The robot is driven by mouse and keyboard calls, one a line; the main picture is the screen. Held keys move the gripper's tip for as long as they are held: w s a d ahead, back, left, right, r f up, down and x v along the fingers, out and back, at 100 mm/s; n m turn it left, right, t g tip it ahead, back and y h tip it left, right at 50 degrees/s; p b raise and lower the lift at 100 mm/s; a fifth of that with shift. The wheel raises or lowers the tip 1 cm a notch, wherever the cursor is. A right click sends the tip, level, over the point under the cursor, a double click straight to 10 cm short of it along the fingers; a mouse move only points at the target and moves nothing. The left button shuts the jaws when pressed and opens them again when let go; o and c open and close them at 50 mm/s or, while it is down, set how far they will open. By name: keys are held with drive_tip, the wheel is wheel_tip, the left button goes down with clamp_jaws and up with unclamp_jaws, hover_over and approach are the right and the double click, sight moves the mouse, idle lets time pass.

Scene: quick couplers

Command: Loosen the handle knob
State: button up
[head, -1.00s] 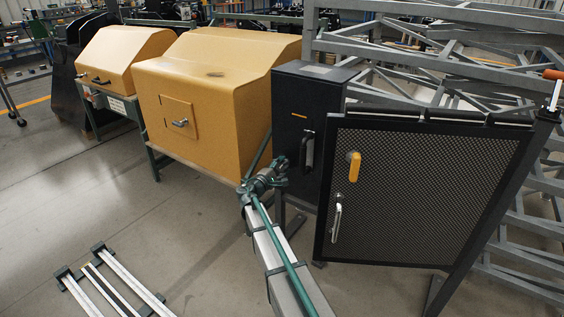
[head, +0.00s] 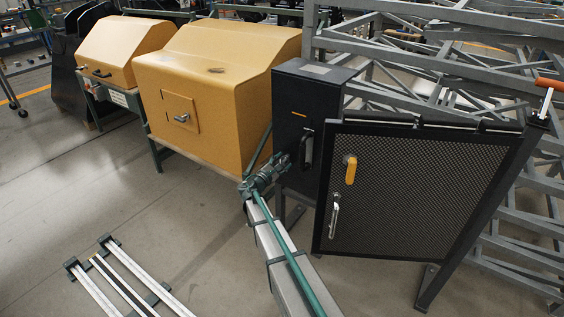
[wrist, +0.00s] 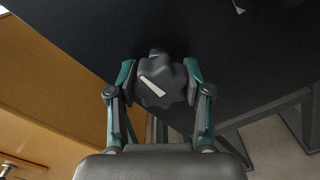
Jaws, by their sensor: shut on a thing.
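The knob (wrist: 168,84) is dark grey and lobed, with a slanted white mark on its face. It sits on a dark panel, close to the panel's edge. My gripper (wrist: 162,80) is shut on it, one finger on each side, in the wrist view. In the head view my gripper (head: 281,165) is at the front of the tall dark cabinet (head: 294,112), just below and left of its upright handle (head: 306,148). The knob cannot be made out there, and my gripper and arm cover that part of the cabinet.
A mesh door (head: 420,190) with a yellow latch (head: 351,169) and metal handle (head: 334,215) stands at right. A yellow housing (head: 215,90) is at left. Grey metal racks (head: 430,55) stand behind. White rails (head: 125,272) lie on the otherwise clear floor at lower left.

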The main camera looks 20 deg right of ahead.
idle(0.3)
drive_tip(key=o, duration=1.2)
drive_tip(key=v, duration=1.2)
